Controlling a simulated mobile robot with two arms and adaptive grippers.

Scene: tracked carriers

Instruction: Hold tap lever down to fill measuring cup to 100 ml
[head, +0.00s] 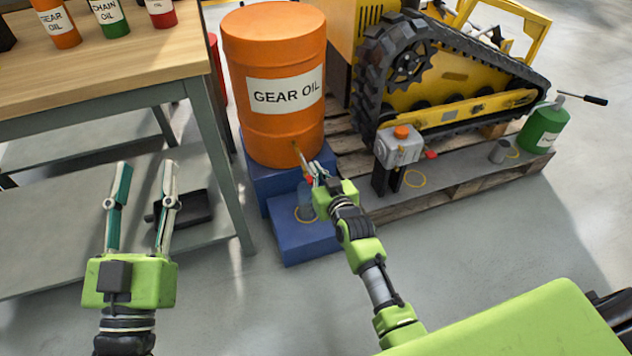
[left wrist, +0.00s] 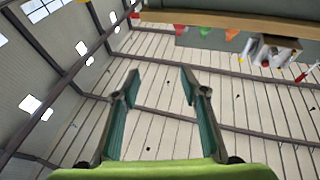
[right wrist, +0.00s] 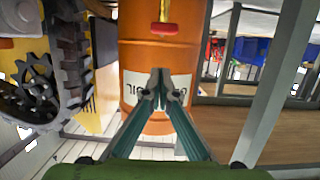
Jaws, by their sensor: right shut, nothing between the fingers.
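The orange gear oil drum (head: 270,120) stands on a blue stepped block. Its brass tap (head: 300,157) sticks out low on the front, partly hidden by my right gripper. In the right wrist view the tap's red lever (right wrist: 163,28) shows beyond the fingertips. My right gripper (head: 316,172) is shut and empty, close to the tap; I cannot tell if it touches the lever. A clear measuring cup (head: 305,200) stands on the lower blue step (head: 300,241) under the tap, partly hidden; its level is unreadable. My left gripper (head: 142,182) is open and empty, away from the drum.
A workbench (head: 100,65) with oil cans stands left of the drum. A yellow tracked carrier (head: 450,105) sits on a wooden pallet (head: 470,195) to the right. A grey unit with an orange cap (head: 400,145) and a green can (head: 543,127) stand there. The front floor is clear.

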